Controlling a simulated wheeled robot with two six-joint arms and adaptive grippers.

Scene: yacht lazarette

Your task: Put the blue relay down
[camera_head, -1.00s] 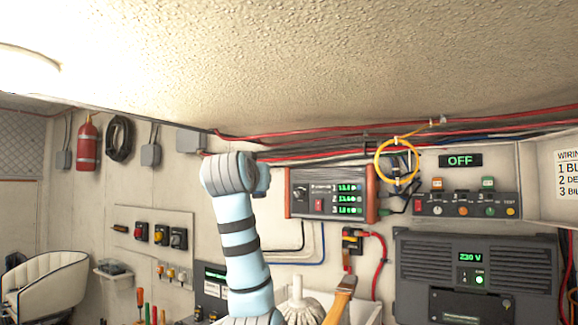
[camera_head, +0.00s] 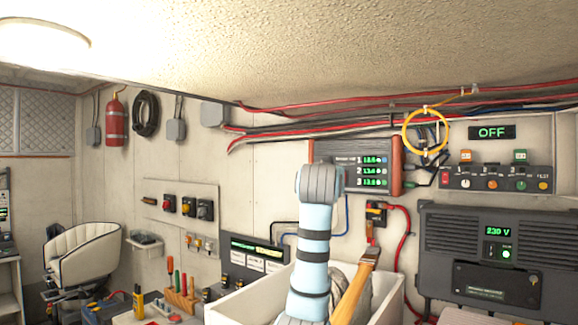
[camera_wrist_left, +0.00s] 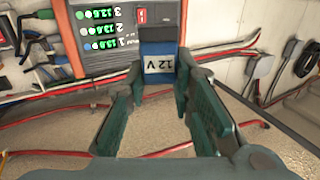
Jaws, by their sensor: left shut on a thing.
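The blue relay (camera_wrist_left: 158,62) with a white "12 V" label shows in the left wrist view, between the fingertips of my left gripper (camera_wrist_left: 160,72). The gripper is shut on it, and the relay is held in front of the panel with green readouts (camera_wrist_left: 102,32). In the head view my light-blue arm rises in the middle, and its gripper and the relay are hidden. My right gripper is in neither view.
A white bin (camera_head: 238,304) holding a wooden-handled brush (camera_head: 352,285) stands behind my arm. A readout panel (camera_head: 385,160), a switch panel (camera_head: 497,178) and a dark 230 V unit (camera_head: 490,255) are on the wall. Tools (camera_head: 180,295) stand left. Red cables run along the wall.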

